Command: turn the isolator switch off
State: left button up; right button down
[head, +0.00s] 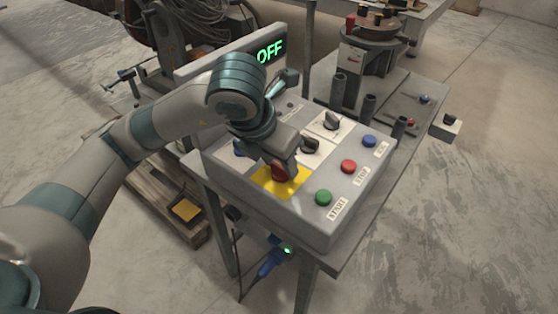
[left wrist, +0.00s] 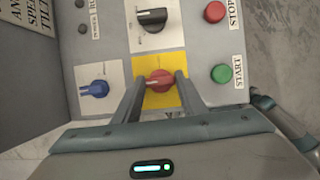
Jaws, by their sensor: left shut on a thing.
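The isolator switch is a red rotary knob (head: 279,173) on a yellow plate (head: 266,184) at the near part of the grey control box. My left gripper (head: 282,165) reaches down over it from above. In the left wrist view the red knob (left wrist: 159,80) sits between the two fingers of my left gripper (left wrist: 160,84), which is shut on it. The knob's bar lies roughly across the picture there. A display (head: 270,51) behind the box reads OFF in green letters. My right gripper is in neither view.
Near the knob are a black selector (left wrist: 152,19), a blue knob (left wrist: 92,88), a green START button (head: 323,198), a red STOP button (head: 348,167) and a blue button (head: 369,141). Metal posts (head: 369,105) stand behind the box. The floor at right is clear.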

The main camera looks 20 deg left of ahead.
pick_arm(q)
jog(key=o, duration=1.1)
jog(key=shift+r, duration=0.15)
jog(key=v, duration=1.7)
jog(key=shift+s+a+r, duration=0.1)
jog(key=shift+a, duration=0.05)
